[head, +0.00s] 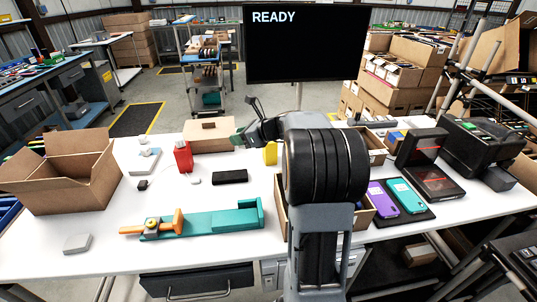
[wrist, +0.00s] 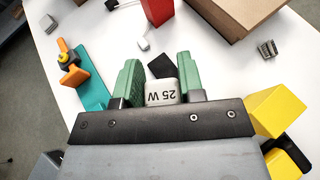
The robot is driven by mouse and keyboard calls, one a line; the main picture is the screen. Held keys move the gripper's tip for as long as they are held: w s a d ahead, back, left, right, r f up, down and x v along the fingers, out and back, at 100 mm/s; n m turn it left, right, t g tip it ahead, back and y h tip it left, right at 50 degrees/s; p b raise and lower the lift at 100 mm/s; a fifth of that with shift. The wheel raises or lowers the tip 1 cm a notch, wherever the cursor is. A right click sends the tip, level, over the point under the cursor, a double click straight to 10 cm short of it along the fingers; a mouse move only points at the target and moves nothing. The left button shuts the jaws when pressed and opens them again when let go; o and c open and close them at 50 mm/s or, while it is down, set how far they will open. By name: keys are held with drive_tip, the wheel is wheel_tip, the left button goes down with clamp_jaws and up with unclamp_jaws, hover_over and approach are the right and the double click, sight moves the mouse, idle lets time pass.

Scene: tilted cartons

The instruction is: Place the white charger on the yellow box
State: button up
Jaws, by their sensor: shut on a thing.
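In the head view my gripper (head: 242,138) is over the far middle of the table, partly hidden by my arm, and I cannot make out the charger there. A yellow box (wrist: 276,112) is to the right of my gripper in the wrist view, with more yellow below it. In the head view a yellow piece (head: 270,153) shows just left of my arm, mostly hidden. The charger is apart from the yellow box.
A red item (head: 183,156), a black block (head: 230,177) and a closed carton (head: 211,124) stand near my gripper. A teal holder (head: 215,222) lies in front. An open carton (head: 62,190) is at the left. Clear white table lies between them.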

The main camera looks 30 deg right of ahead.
drive_tip(key=s+d+r+m+t+h+b, duration=0.2)
drive_tip(key=d+r+b, duration=0.2)
drive_tip(key=r, duration=0.2)
drive_tip(key=shift+m+h, duration=0.3)
drive_tip(key=shift+m, duration=0.1)
drive_tip(key=w+d+f, duration=0.2)
drive_tip(key=d, duration=0.1)
drive_tip(key=w+d+f, duration=0.2)
drive_tip(key=w+d, duration=0.1)
drive_tip(key=w+d+f, duration=0.3)
drive_tip(key=d, duration=0.1)
drive_tip(key=shift+w+d+f, duration=0.35)
drive_tip(key=shift+w+f, duration=0.05)
drive_tip(key=shift+f, duration=0.25)
wheel_tip(320, 180, down, 3)
drive_tip(key=shift+w+d+f+b, duration=0.1)
drive_tip(key=shift+d+f+b, duration=0.1)
drive_tip(key=shift+b, duration=0.35)
drive_tip(key=o, duration=0.9)
drive_tip(key=shift+f, duration=0.1)
